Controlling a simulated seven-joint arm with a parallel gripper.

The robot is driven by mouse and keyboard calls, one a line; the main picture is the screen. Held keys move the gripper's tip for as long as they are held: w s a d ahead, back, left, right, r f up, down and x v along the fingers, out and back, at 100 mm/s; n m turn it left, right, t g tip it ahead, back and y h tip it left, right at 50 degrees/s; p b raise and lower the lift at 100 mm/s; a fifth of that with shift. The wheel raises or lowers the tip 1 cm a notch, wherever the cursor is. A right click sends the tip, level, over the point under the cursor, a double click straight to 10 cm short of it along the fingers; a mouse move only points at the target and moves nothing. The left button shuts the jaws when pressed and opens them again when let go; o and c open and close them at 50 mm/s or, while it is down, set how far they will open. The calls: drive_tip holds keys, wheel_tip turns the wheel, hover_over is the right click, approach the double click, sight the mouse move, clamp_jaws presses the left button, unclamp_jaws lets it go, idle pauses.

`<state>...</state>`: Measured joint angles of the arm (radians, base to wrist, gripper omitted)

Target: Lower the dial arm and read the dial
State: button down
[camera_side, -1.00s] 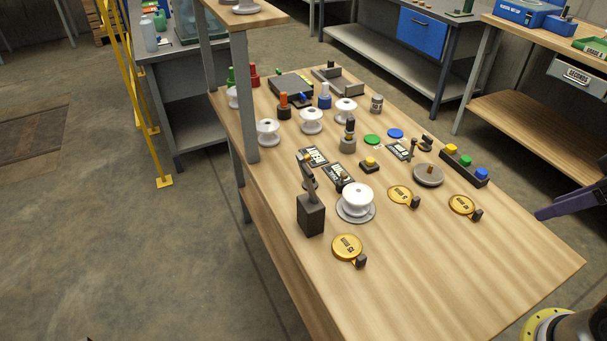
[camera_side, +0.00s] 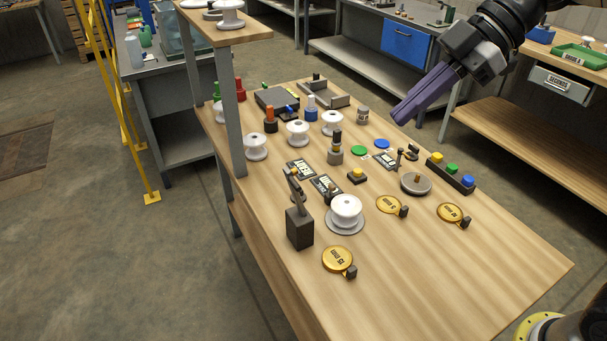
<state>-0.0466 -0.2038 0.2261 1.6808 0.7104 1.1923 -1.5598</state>
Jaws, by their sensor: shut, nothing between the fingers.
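The dial stand is a dark block (camera_side: 299,229) at the table's near left side. Its slim grey dial arm (camera_side: 294,187) is raised and tilted above the block. I cannot read any dial face at this size. A white spool-shaped insulator (camera_side: 346,208) sits on a round grey plate (camera_side: 331,227) just right of the stand. My gripper (camera_side: 399,119), with long purple fingers, is shut and empty. It hangs at the upper right, pointing down and left, well apart from the dial stand.
Three gold tags (camera_side: 338,259) lie along the near side. Several white insulators (camera_side: 298,132) stand farther back, near a grey shelf post (camera_side: 232,115). A button strip (camera_side: 451,174) and a round grey disc (camera_side: 415,183) are at the right. The near right tabletop is clear.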

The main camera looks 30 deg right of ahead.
drive_tip(key=w+a+f+n+g+y, duration=0.1)
drive_tip(key=w+a+f, duration=0.15)
drive_tip(key=w, duration=0.25)
drive_tip(key=w+a+f+n+g+y, duration=0.1)
drive_tip(key=w+a, duration=0.2)
drive_tip(key=w, duration=0.2)
drive_tip(key=g, duration=0.1)
hover_over(295, 182)
drive_tip(key=d, duration=0.4)
wheel_tip(295, 182, down, 7)
drive_tip(key=shift+y, duration=0.3)
drive_tip(key=shift+a+f, duration=0.65)
drive_tip(key=shift+f, duration=0.5)
drive_tip(key=shift+a+f, duration=0.7)
drive_tip(key=shift+f, duration=0.5)
drive_tip(key=shift+a+f, duration=0.65)
drive_tip(key=shift+f, duration=0.5)
drive_tip(key=shift+d, duration=0.15)
drive_tip(key=shift+d+r+y, duration=0.1)
drive_tip(key=shift+d+y, duration=0.3)
